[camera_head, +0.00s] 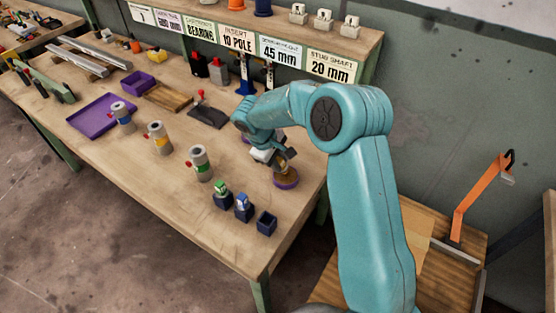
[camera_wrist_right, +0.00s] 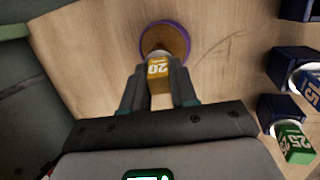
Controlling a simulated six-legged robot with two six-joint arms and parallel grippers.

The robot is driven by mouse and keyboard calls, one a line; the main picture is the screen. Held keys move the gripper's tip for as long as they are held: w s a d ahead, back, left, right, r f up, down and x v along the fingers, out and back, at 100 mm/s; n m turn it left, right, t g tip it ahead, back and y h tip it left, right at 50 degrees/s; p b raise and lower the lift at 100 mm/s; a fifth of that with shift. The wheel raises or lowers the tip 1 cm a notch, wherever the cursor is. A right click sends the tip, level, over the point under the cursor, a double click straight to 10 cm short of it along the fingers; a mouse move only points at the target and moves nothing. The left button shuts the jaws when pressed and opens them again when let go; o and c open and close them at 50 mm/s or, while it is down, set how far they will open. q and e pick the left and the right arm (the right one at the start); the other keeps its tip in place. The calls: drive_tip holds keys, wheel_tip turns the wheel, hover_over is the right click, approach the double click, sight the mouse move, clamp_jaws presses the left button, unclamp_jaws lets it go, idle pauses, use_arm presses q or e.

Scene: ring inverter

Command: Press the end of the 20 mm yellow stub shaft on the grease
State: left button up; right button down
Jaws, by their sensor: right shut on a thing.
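My right gripper (camera_head: 280,162) is over the right end of the workbench. In the right wrist view, its two fingers (camera_wrist_right: 160,88) are shut on the yellow stub shaft (camera_wrist_right: 158,70), which is marked 20. The grease dish (camera_wrist_right: 176,40) is round with a purple rim and a brown surface. The dish (camera_head: 287,182) also shows directly below the gripper in the head view. The shaft's far end overlaps the near part of the dish in the wrist view; I cannot tell whether it touches the grease. My left gripper is not in view.
Dark blue holders with a green stub (camera_head: 221,187) and a blue stub (camera_head: 242,200) stand left of the dish, beside an empty holder (camera_head: 266,222). Several grey cylindrical housings (camera_head: 200,163) stand further left. A dark base with a red-topped lever (camera_head: 207,113) lies behind.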

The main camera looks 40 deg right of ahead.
drive_tip(key=shift+r+p, duration=2.35)
drive_tip(key=shift+r, duration=1.2)
drive_tip(key=shift+w+f, duration=0.1)
